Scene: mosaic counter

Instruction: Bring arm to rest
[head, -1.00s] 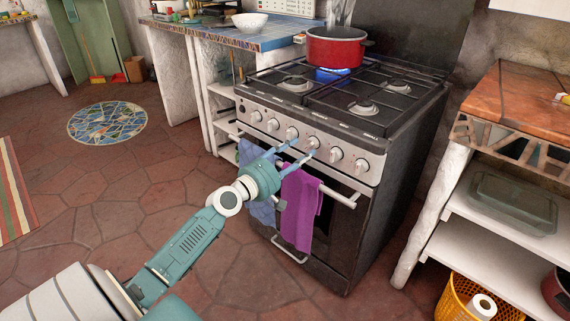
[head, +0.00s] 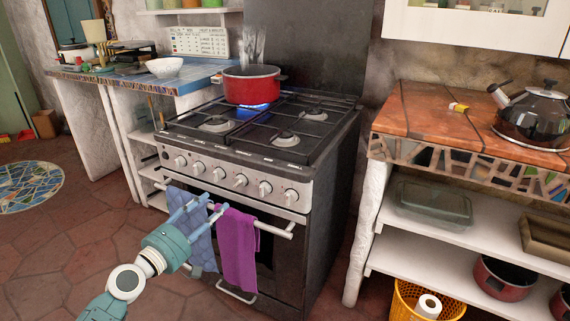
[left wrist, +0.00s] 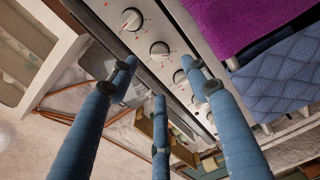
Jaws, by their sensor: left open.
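My left gripper (head: 208,204) is open and empty in the head view. Its blue fingers point up at the stove front, just below the knob row in the picture and in front of the towel rail. In the left wrist view its three fingers (left wrist: 160,82) are spread with nothing between them. Several knobs (left wrist: 160,48) show behind the fingers; I cannot tell the exact gap. My right gripper is in neither view.
A steaming red pot (head: 251,86) sits over a blue flame on the stove (head: 285,165). Blue (head: 203,247) and purple (head: 238,250) towels hang on the rail close to my gripper. A kettle (head: 535,118) stands on the right counter (head: 440,122). Floor left of my arm is clear.

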